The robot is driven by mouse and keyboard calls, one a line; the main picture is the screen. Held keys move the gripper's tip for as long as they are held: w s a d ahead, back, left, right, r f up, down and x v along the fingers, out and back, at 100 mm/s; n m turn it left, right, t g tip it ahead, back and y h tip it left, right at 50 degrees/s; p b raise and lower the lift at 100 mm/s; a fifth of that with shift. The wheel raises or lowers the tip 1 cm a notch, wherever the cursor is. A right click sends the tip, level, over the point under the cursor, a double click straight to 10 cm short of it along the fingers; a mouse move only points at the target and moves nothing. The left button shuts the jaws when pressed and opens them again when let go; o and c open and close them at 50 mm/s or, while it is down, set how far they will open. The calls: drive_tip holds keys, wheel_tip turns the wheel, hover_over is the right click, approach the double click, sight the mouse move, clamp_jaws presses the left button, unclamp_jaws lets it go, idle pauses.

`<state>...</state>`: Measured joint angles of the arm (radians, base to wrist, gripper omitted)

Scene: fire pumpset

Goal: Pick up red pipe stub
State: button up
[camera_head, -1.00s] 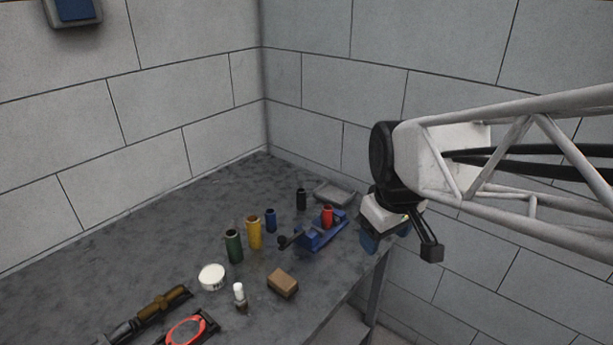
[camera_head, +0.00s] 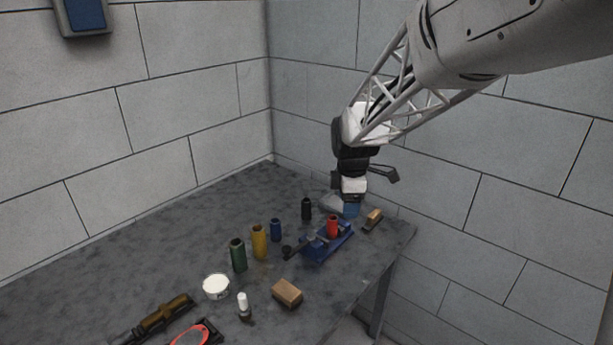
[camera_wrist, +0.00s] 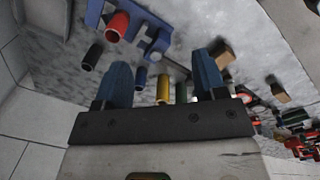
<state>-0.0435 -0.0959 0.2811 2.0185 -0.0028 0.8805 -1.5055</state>
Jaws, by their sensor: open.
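The red pipe stub (camera_head: 333,227) stands upright at the blue vise (camera_head: 327,243) near the table's right edge; I cannot tell how firmly it is clamped. In the wrist view the red stub (camera_wrist: 117,27) is at the upper left, beside the blue vise (camera_wrist: 150,33). My gripper (camera_head: 350,210) is above and just behind the stub, apart from it. In the wrist view its two blue fingers (camera_wrist: 163,82) are spread with nothing held between them.
Black (camera_head: 306,209), blue (camera_head: 275,230), yellow (camera_head: 259,242) and green (camera_head: 238,255) stubs stand left of the vise. A wooden block (camera_head: 287,292) and white tub (camera_head: 216,286) are nearer. Walls close off the back.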

sight(333, 217)
drive_tip(key=w+f+n, duration=0.2)
drive_tip(key=w, duration=0.1)
drive_tip(key=w+a+f+n, duration=0.1)
drive_tip(key=w+f+n, duration=0.1)
drive_tip(key=w+f, duration=0.1)
drive_tip(key=w+f+n, duration=0.2)
drive_tip(key=w, duration=0.1)
drive_tip(key=shift+w+a+f+g, duration=0.3)
drive_tip(key=shift+w+f, duration=0.05)
drive_tip(key=shift+w, duration=0.05)
drive_tip(key=shift+f, duration=1.3)
drive_tip(key=shift+a+f, duration=0.1)
drive_tip(key=shift+f, duration=2.55)
drive_tip(key=c, duration=1.1)
